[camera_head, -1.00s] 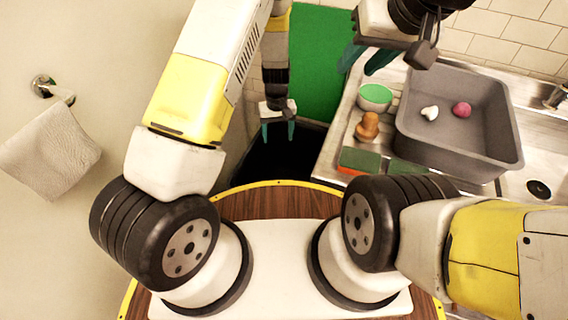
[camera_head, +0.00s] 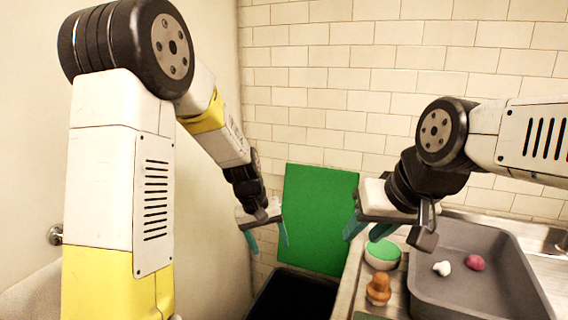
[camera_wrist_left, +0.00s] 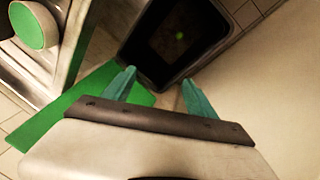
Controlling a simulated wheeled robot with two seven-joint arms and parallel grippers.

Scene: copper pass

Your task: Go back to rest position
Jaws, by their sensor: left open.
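My left gripper (camera_head: 267,242) hangs in the air in front of the tiled wall, left of the green board. Its teal fingers are apart with nothing between them. In the left wrist view the open fingers (camera_wrist_left: 158,77) point toward the black bin. My right gripper (camera_head: 367,232) is above the counter's left end, up and left of the grey basin. Its teal fingers point down and are apart, with nothing seen between them.
A green board (camera_head: 318,215) leans on the wall behind the black bin (camera_head: 295,297). A green-topped bowl (camera_head: 382,255), a brown wooden thing (camera_head: 378,288) and a grey basin (camera_head: 440,302) stand on the counter. The basin holds a white piece (camera_head: 442,268) and a pink piece (camera_head: 475,262).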

